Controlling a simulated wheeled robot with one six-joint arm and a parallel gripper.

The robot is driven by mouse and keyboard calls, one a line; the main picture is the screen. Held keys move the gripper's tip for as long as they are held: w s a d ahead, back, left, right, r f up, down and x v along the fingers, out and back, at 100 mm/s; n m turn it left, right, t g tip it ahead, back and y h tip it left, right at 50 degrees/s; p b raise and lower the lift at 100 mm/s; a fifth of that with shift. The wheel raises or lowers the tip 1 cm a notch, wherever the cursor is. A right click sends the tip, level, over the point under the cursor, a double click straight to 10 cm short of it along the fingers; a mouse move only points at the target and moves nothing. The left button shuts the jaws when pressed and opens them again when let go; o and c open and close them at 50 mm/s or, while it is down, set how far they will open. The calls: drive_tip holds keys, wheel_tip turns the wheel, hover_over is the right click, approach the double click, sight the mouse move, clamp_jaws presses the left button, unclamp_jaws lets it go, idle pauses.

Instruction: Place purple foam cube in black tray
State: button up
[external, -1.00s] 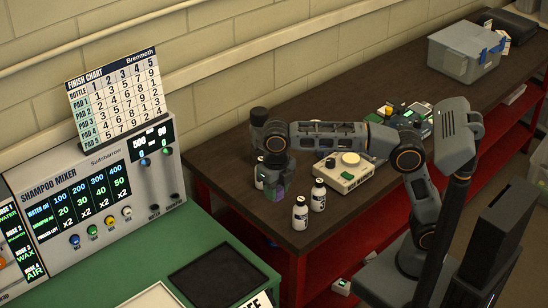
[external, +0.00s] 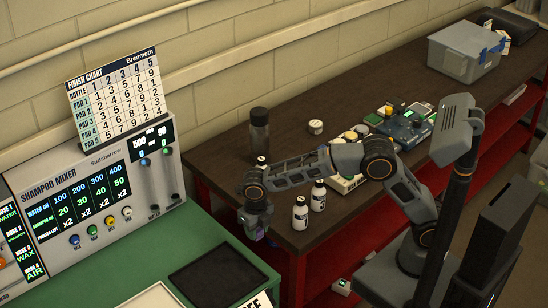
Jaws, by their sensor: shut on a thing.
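The purple foam cube (external: 259,233) shows as a small purple patch between the jaws of my gripper (external: 255,229). My gripper points down and is shut on the cube, and its fingers hide most of it. It is in front of the brown bench's left end, close to the gap beside the green table. The black tray (external: 217,274) lies flat on the green table, below and to the left of my gripper in the external view. The tray looks empty, and the cube is apart from it.
White bottles (external: 300,213) stand on the brown bench (external: 225,160) just right of my gripper. A dark bottle (external: 259,132) stands behind it. The shampoo mixer (external: 95,200) stands at the back of the green table (external: 120,270). A white-edged panel (external: 155,297) lies left of the tray.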

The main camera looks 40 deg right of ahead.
drive_tip(key=p, duration=0.1)
hover_over(232, 257)
drive_tip(key=s, duration=0.1)
drive_tip(key=f, duration=0.5)
drive_tip(key=shift+d+f, duration=0.4)
drive_tip(key=shift+w+a+f, duration=0.3)
drive_tip(key=shift+f, duration=0.35)
drive_tip(key=shift+w+a+f, duration=0.1)
drive_tip(key=shift+f, duration=1.5)
